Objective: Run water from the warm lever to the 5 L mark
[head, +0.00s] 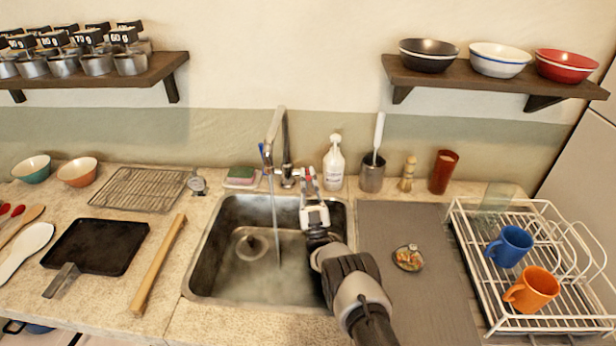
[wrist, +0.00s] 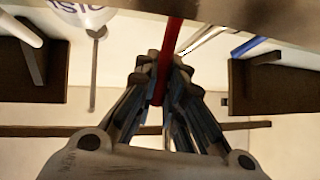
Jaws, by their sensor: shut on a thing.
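The tap (head: 276,130) stands behind the sink (head: 203,245), with a blue lever (head: 263,152) on its left and a red lever (head: 309,172) on its right. A stream of water (head: 275,220) falls from the spout into the basin, where the bottom looks wet and hazy. A round drain fitting (head: 250,245) shows in the basin. My gripper (head: 308,180) is shut on the red lever; the wrist view shows the red bar (wrist: 172,42) between my fingers (wrist: 168,78). The blue lever (wrist: 248,47) also shows there. I cannot make out any litre mark.
A white soap bottle (head: 334,165) stands close right of my gripper, with a brush holder (head: 372,174) beyond it. A sponge dish (head: 241,178) lies left of the tap. A dish rack (head: 470,240) with mugs stands right of a grey mat (head: 420,310).

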